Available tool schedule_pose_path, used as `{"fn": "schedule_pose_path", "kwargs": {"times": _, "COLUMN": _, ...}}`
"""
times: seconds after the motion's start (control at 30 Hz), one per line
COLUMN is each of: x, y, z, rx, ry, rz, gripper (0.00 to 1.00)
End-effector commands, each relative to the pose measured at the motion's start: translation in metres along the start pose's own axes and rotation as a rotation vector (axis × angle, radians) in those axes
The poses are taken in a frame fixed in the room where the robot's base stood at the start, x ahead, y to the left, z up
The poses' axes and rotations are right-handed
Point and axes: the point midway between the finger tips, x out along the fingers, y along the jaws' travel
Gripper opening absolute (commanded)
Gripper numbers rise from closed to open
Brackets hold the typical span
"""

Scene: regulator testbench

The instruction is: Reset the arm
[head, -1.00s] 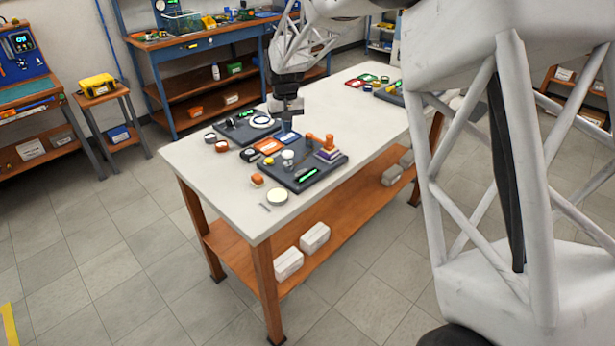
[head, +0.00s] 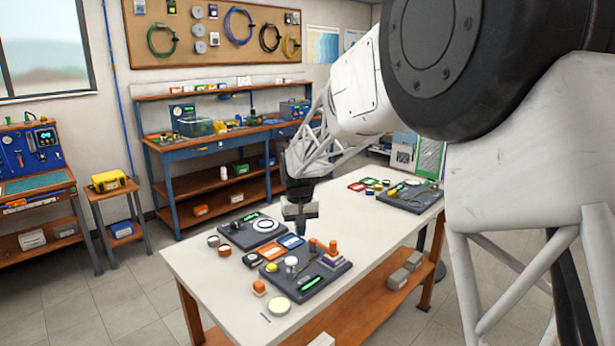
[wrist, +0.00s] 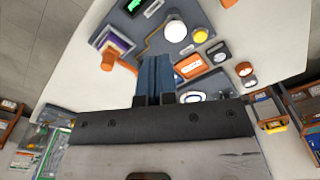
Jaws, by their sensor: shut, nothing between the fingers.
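My gripper (head: 300,229) points down above the white-topped table (head: 190,262). Its fingers are together and empty. In the wrist view the two dark blue fingers (wrist: 155,76) lie side by side with nothing between them. They hang over the dark board (head: 312,281) area with the orange and blue cards. In the wrist view a blue and an orange card (wrist: 189,66) show just right of the fingers. Whether the fingertips touch anything cannot be told, but they appear raised above the parts.
A second dark board (head: 240,236) with a white ring lies at the table's left. A third board (head: 408,198) is at the far right end. A blue workbench (head: 190,147) stands behind.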

Motion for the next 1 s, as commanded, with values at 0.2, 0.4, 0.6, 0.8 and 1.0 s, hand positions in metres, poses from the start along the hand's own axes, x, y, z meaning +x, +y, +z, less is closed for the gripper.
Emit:
{"fn": "schedule_pose_path", "kwargs": {"times": 0.2, "x": -0.034, "y": 0.025, "z": 0.055, "rx": 0.032, "ry": 0.027, "rz": 0.001, "gripper": 0.0}}
{"fn": "schedule_pose_path", "kwargs": {"times": 0.4, "x": -0.059, "y": 0.045, "z": 0.108, "rx": 0.061, "ry": 0.05, "rz": 0.004, "gripper": 0.0}}
{"fn": "schedule_pose_path", "kwargs": {"times": 0.6, "x": -0.078, "y": 0.062, "z": 0.164, "rx": 0.09, "ry": 0.074, "rz": 0.006, "gripper": 0.0}}
{"fn": "schedule_pose_path", "kwargs": {"times": 0.8, "x": -0.091, "y": 0.075, "z": 0.22, "rx": 0.119, "ry": 0.099, "rz": 0.01, "gripper": 0.0}}
{"fn": "schedule_pose_path", "kwargs": {"times": 1.0, "x": -0.098, "y": 0.085, "z": 0.277, "rx": 0.148, "ry": 0.122, "rz": 0.014, "gripper": 0.0}}
